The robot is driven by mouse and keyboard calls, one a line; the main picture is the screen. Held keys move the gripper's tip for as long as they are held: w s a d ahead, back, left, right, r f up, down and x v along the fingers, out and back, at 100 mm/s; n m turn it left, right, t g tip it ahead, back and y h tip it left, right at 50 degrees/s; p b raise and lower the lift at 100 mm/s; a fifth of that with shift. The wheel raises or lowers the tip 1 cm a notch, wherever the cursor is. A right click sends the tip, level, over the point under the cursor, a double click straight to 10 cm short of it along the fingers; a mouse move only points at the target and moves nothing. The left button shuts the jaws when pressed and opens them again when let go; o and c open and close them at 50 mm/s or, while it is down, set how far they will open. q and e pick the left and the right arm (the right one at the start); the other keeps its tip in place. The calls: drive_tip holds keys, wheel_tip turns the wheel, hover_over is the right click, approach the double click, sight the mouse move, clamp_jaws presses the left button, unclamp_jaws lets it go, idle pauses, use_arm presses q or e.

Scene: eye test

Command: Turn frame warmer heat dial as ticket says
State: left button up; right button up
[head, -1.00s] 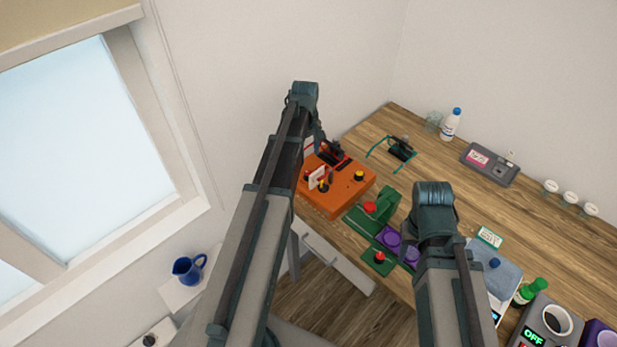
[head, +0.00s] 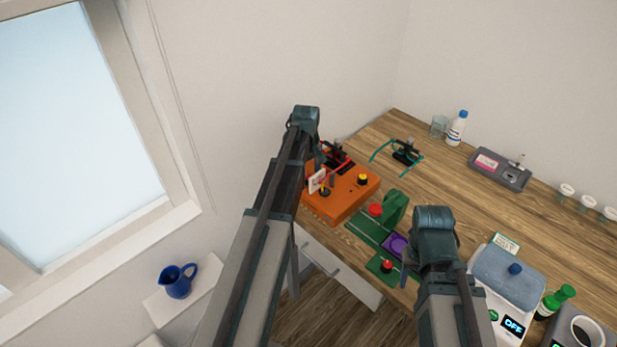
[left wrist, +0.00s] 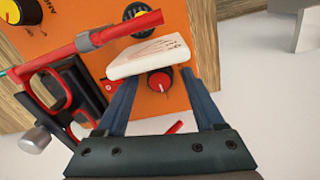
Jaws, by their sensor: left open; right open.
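The orange frame warmer (head: 345,200) stands at the table's near left corner. It also shows in the left wrist view (left wrist: 165,108). That view shows a red dial with a white pointer (left wrist: 160,80), a black-and-yellow knob (left wrist: 150,22) and a yellow knob (left wrist: 33,12). I cannot tell which is the heat dial. A white ticket card (left wrist: 148,58) with unreadable writing partly hides the face and a finger. My right gripper (head: 409,250) is open, right of the warmer.
Red glasses (left wrist: 110,35) lie across the warmer, left of the card in the wrist view. A green stand (head: 393,208) with red buttons and a purple pad (head: 395,243) sit beside it. Teal glasses (head: 405,150) lie behind. A grey-lidded device (head: 507,275) stands right.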

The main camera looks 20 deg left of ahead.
use_arm(q)
clamp_jaws()
drive_tip(key=shift+m, duration=0.4)
drive_tip(key=m, duration=0.5)
drive_tip(key=shift+a+m, duration=0.1)
drive_tip(key=shift+m, duration=0.2)
drive_tip(key=m, duration=0.5)
drive_tip(key=shift+m, duration=0.3)
idle(0.4)
unclamp_jaws()
